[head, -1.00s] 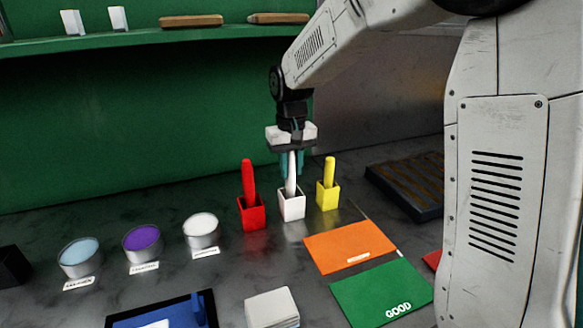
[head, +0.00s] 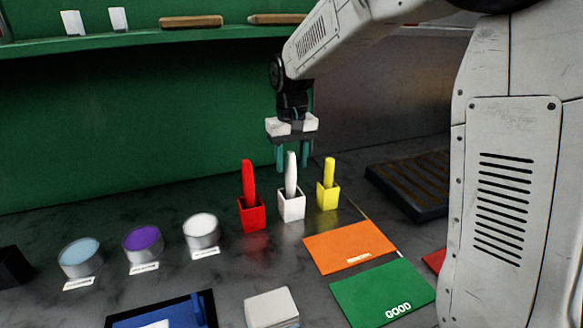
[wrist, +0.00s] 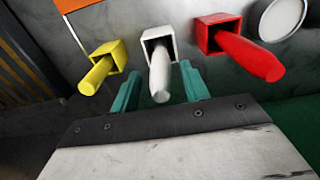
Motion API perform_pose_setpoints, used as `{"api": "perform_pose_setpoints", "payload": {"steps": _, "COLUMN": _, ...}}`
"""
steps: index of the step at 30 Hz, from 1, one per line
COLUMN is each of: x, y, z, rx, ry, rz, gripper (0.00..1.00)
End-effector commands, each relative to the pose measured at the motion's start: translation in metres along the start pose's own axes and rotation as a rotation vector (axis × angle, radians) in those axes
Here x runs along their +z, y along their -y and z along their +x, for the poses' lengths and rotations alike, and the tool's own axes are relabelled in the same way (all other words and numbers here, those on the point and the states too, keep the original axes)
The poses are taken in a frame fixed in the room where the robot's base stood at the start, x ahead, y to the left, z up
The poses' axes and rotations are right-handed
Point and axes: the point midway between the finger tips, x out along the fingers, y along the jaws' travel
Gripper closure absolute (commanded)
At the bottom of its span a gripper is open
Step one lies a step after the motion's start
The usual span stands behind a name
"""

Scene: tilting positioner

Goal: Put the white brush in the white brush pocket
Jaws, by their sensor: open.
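The white brush (head: 291,173) stands upright in the white pocket (head: 291,206), its handle sticking up out of the opening. My gripper (head: 293,156) is open just above and behind the brush, and its teal fingers hold nothing. In the wrist view, the white brush (wrist: 160,82) sits in the white pocket (wrist: 158,40), and its handle end points toward the space between the open fingers (wrist: 159,88). The lower part of the brush is hidden inside the pocket.
A red brush in a red pocket (head: 251,214) stands close on the left, and a yellow brush in a yellow pocket (head: 328,196) on the right. Paint cups (head: 142,244) are further left. Orange (head: 345,247) and green (head: 383,297) mats lie in front right.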

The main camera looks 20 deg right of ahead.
Motion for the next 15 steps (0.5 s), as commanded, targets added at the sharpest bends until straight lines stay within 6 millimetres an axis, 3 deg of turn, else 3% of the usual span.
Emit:
{"api": "perform_pose_setpoints", "payload": {"steps": 6, "x": -0.001, "y": 0.000, "z": -0.051, "rx": 0.000, "ry": -0.005, "rz": 0.000, "gripper": 0.54}}
{"api": "perform_pose_setpoints", "payload": {"steps": 15, "x": 0.000, "y": 0.000, "z": -0.091, "rx": 0.000, "ry": -0.002, "rz": 0.000, "gripper": 0.54}}
